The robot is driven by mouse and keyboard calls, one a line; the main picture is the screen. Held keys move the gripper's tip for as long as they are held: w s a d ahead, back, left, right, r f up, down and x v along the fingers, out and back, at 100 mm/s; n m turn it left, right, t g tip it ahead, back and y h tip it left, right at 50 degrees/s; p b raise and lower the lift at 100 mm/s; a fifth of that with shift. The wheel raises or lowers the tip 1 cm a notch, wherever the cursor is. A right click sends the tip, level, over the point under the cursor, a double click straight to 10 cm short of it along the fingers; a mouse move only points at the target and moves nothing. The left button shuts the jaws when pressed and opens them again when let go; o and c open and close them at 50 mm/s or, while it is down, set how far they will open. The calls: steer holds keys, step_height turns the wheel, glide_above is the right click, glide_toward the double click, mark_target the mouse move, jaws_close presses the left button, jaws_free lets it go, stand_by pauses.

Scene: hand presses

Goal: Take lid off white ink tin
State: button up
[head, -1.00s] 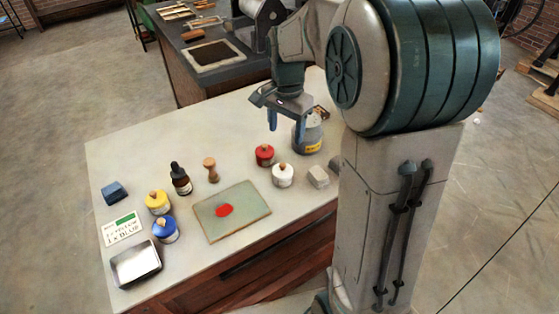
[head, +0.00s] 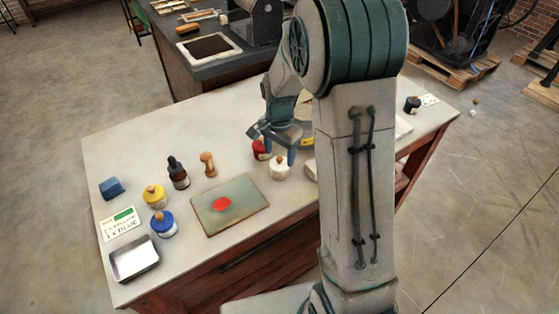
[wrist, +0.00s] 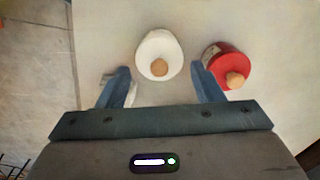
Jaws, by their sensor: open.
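The white ink tin (head: 280,171) stands upright on the pale table, near the front edge. Its lid with a round wooden knob (wrist: 159,67) is on it. In the wrist view the white tin (wrist: 160,45) lies ahead of and between the fingers, apart from both. My gripper (head: 278,155) is open and empty, pointing down just above and around the tin in the head view. Its two blue fingers (wrist: 165,88) are spread wide. The red tin (wrist: 228,65) stands close by the right finger, and partly shows behind my gripper in the head view (head: 259,149).
A grey eraser-like block shows partly under the left finger (wrist: 107,90). A glass slab with red ink (head: 243,194), yellow tin (head: 155,196), blue tin (head: 163,224), dark bottle (head: 178,174) and metal tray (head: 134,259) stand to the left.

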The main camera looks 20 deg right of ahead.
steer(key=shift+f, duration=0.95)
steer(key=shift+c, duration=0.2)
steer(key=shift+s, duration=0.15)
jaws_close()
